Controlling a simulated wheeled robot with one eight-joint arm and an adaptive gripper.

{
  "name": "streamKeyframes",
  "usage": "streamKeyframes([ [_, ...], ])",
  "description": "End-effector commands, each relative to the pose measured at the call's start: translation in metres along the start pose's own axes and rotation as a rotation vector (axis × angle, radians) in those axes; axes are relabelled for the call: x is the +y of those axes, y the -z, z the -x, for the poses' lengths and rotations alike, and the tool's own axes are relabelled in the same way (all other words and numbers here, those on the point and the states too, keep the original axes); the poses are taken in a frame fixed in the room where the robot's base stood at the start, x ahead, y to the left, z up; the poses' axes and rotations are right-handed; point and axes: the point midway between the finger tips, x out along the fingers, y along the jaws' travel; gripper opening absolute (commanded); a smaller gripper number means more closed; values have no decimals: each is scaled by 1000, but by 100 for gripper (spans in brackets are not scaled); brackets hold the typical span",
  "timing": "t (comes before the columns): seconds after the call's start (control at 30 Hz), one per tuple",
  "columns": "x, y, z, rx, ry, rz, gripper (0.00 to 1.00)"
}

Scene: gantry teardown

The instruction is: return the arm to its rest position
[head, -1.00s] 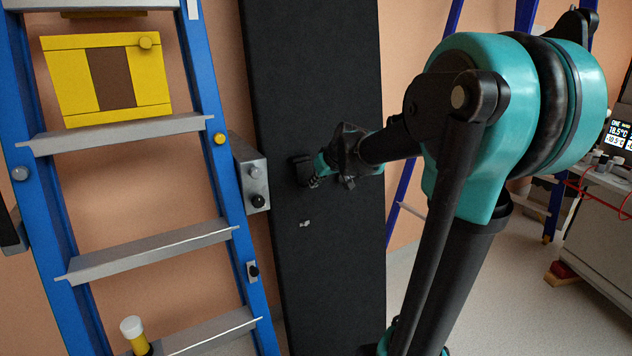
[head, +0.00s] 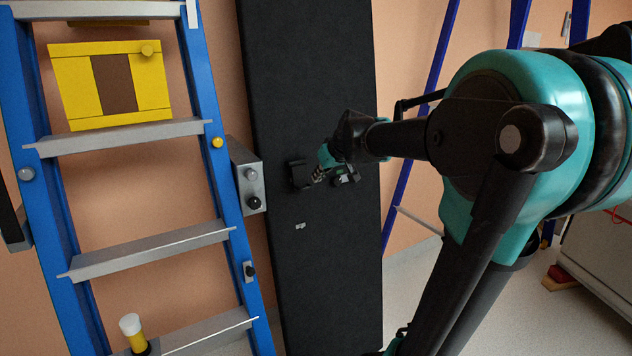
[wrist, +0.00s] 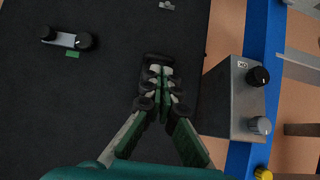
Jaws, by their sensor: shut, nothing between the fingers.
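My gripper (head: 300,174) is in front of the tall black panel (head: 300,290) in the head view, at about mid-height. In the wrist view my gripper (wrist: 158,80) has its fingers together with nothing between them. It points along the black panel (wrist: 100,110), close to the grey box. I cannot tell how far the fingertips are from the panel. My arm reaches in from the right of the head view, with its large teal joint near the camera.
A blue ladder (head: 222,185) with grey steps stands left of the panel, holding a yellow box (head: 112,85) and a white-capped yellow cylinder (head: 133,332). A grey box (head: 247,178) with knobs, also in the wrist view (wrist: 235,98), sits beside the panel.

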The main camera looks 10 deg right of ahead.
Motion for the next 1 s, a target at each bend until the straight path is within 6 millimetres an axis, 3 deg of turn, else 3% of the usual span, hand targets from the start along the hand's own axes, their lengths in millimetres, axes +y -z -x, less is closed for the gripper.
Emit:
streamKeyframes([
  [0.3,0,-4,50,0,-1,-3,0],
  [0.47,0,-5,62,-1,0,-1,0],
  [0.57,-2,-16,60,-14,-1,-10,0],
  [0.67,-7,-50,45,-52,-8,-38,0],
  [0.77,-16,-107,25,-115,-25,-88,0],
  [1.0,-40,-264,-4,-275,-112,-230,0],
])
